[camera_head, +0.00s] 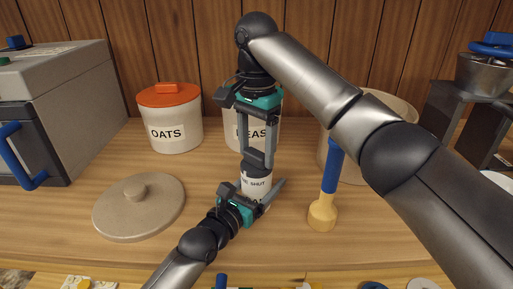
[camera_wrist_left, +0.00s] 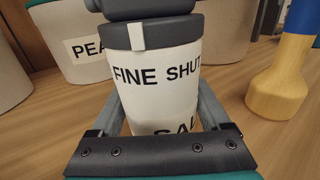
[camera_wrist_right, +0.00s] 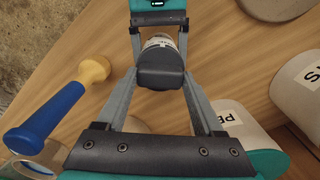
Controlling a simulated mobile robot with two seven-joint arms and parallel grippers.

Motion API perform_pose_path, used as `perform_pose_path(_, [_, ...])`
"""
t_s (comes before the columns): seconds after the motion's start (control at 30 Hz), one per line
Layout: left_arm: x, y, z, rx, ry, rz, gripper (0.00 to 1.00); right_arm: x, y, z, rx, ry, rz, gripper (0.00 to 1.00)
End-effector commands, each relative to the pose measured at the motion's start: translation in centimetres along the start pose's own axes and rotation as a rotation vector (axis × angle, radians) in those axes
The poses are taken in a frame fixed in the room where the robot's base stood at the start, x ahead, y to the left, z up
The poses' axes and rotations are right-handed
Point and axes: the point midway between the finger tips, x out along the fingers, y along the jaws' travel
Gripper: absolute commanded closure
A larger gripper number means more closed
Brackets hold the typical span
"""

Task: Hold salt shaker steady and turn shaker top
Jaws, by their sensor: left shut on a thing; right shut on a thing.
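The salt shaker (camera_head: 257,185) stands upright on the table. In the left wrist view its white body (camera_wrist_left: 170,124) shows part of "SAL", and the white band above reads "FINE" and "SHUT". Its dark grey shaker top (camera_wrist_left: 170,32) has a white mark on the rim, above "FINE". My left gripper (camera_head: 261,194) is shut around the body from the front. My right gripper (camera_head: 257,158) comes from above and is shut on the top, whose dark knob (camera_wrist_right: 160,68) shows between its fingers. The shaker's far side is hidden.
An OATS canister (camera_head: 175,132) and a partly hidden PEAS canister (camera_head: 233,131) stand behind. A round stone-coloured lid (camera_head: 139,207) lies at left. A blue-handled wooden tool (camera_head: 324,213) stands close on the right. A large beige pot (camera_head: 397,103) is behind my right arm.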

Motion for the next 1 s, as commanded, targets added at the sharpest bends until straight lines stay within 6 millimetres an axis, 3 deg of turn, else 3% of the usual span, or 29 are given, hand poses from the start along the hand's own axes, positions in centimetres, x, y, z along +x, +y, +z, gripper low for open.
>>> perform_pose_path(0.4, [-0.04,0.08,-0.14,0.001,0.004,0.001,1.0,-0.07,0.02,-0.09,0.21,0.002,-0.001,0.86])
perform_pose_path(1.0, [-0.04,0.09,-0.15,0.001,0.004,0.001,1.0,-0.09,0.01,-0.09,0.243,0.002,-0.002,0.86])
